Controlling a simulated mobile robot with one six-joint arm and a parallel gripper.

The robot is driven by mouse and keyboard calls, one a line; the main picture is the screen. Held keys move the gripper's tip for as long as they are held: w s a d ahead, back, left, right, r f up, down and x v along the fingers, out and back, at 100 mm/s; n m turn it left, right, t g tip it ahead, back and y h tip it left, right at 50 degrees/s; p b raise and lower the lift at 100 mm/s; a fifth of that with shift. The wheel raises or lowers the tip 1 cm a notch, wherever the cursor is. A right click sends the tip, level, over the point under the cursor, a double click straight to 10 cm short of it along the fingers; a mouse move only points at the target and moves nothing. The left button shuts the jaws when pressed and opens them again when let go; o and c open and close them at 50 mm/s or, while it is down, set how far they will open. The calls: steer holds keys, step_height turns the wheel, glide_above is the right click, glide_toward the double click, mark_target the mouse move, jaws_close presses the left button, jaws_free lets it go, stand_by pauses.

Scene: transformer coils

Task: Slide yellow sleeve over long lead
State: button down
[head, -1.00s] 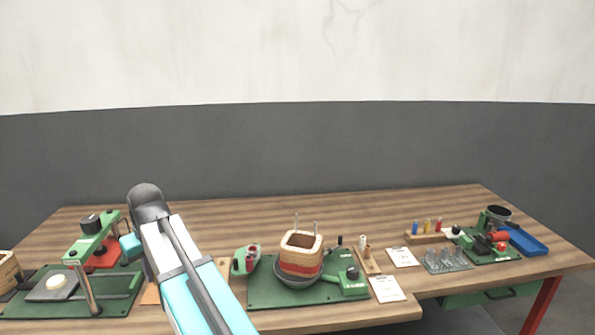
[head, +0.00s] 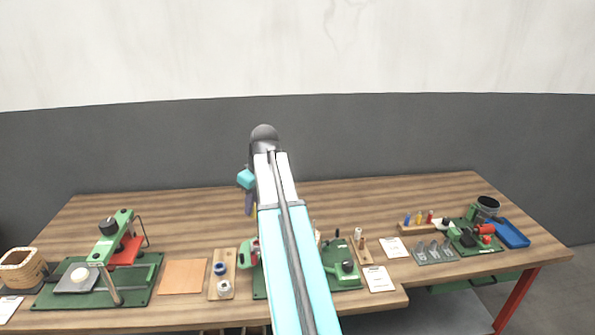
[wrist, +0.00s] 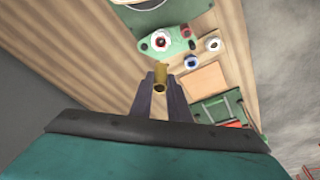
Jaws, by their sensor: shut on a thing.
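My gripper (wrist: 160,84) is shut on a yellow sleeve (wrist: 161,75), a short open tube that stands up between the fingertips in the wrist view. In the head view my gripper (head: 249,203) hangs above the bench left of centre, and the sleeve shows as a small yellow sliver (head: 255,210) beside the dark fingers. The coil and its long lead are mostly or wholly hidden behind my arm in the head view. Part of the coil's green base plate (head: 345,277) shows right of my arm. The long lead cannot be made out in the wrist view.
A wooden rack (head: 411,227) with blue, yellow and red pieces stands at the right, near a blue tray (head: 510,233). A green press (head: 115,240) stands at the left. A board with spools (head: 222,283) lies nearer the middle. The back of the bench is clear.

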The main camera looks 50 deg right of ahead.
steer(key=s+d+r+p, duration=0.5)
steer(key=s+d, duration=0.3)
steer(key=d, duration=0.4)
steer(key=shift+r+n+p, duration=0.3)
steer(key=shift+r+p, duration=0.1)
steer(key=shift+r, duration=0.2)
steer(key=shift+f, duration=0.1)
steer(key=shift+a+f+b, duration=0.1)
steer(key=shift+f+b, duration=1.55)
steer(key=shift+f, duration=1.1)
steer(key=shift+f+b, duration=1)
steer(key=shift+f, duration=1.65)
stand_by(0.7)
